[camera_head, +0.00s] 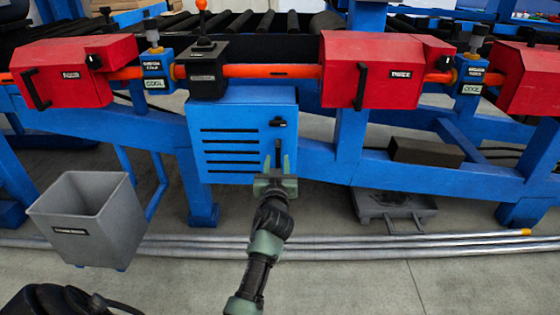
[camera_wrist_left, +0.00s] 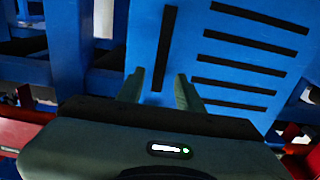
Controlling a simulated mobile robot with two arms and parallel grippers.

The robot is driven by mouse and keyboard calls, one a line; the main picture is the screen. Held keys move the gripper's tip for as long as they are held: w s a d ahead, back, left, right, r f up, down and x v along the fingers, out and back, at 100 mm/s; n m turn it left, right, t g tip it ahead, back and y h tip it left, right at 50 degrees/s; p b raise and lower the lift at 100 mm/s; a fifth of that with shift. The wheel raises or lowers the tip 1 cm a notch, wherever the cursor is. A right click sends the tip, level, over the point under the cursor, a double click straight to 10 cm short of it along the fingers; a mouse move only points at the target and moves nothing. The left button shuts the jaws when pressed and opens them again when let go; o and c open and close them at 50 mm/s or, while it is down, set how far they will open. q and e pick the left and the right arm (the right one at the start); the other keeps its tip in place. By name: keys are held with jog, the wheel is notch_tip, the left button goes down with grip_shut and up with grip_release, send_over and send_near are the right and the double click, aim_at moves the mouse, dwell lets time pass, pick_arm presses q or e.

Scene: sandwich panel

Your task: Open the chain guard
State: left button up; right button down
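The chain guard appears to be the blue slotted panel (camera_head: 235,110) below the conveyor; it looks shut. It also fills the upper part of the left wrist view (camera_wrist_left: 190,60). A small black latch (camera_head: 278,123) sits near its upper right. A black vertical handle bar (camera_head: 278,148) lies below the latch, and it shows in the left wrist view (camera_wrist_left: 161,48). My left gripper (camera_head: 276,162) is open in front of the panel. Its two fingers (camera_wrist_left: 159,90) stand apart with the bar's lower end between them in the picture; contact cannot be told. My right gripper is out of view.
Red boxes (camera_head: 72,72) (camera_head: 378,70) hang on an orange rail above. A black lever box (camera_head: 207,72) stands directly over the panel. A grey bin (camera_head: 90,220) stands at left. Long pipes (camera_head: 380,246) lie on the floor below, near a low grey stand (camera_head: 395,205).

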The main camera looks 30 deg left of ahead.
aim_at(278, 156)
pick_arm(q)
jog(key=shift+b+x, duration=0.45)
jog(key=shift+x, duration=1.9)
jog(key=shift+d, duration=0.1)
grip_shut()
jog(key=shift+f, duration=0.1)
